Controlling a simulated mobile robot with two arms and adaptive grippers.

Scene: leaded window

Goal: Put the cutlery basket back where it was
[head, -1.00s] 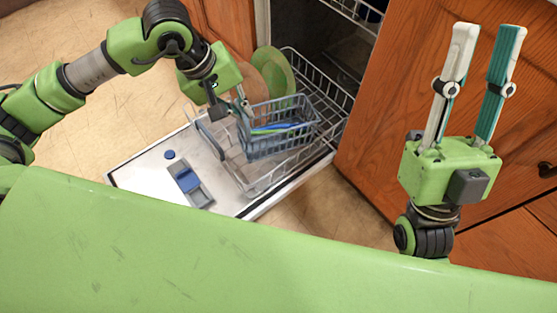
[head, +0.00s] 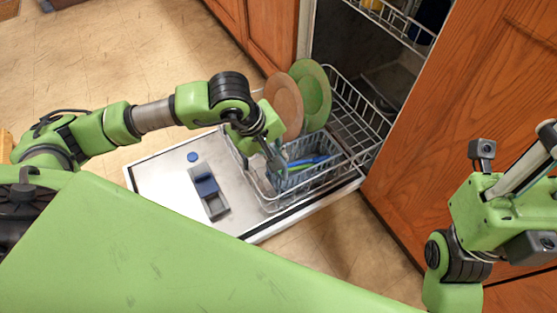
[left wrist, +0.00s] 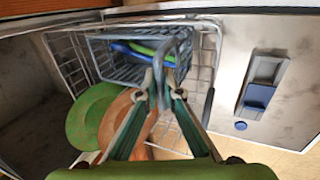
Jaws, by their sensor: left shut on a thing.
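The grey-blue cutlery basket (head: 306,176) is at the front of the pulled-out lower dishwasher rack (head: 352,128), within its outline. Blue and green cutlery lies in it. It looks roughly level, but I cannot tell whether it rests on the rack floor. My left gripper (head: 277,164) is shut on the basket's handle; the left wrist view shows the fingertips (left wrist: 164,78) meeting at the handle over the basket (left wrist: 122,66). My right gripper (head: 540,160) is at the right edge, empty as far as seen, its fingers partly cut off.
A green plate (head: 314,92) and a terracotta plate (head: 285,104) stand in the rack, behind the basket. The open dishwasher door (head: 160,178) lies flat, with a detergent compartment (head: 209,192). Wooden cabinet fronts (head: 440,130) flank the machine. My green body fills the near foreground.

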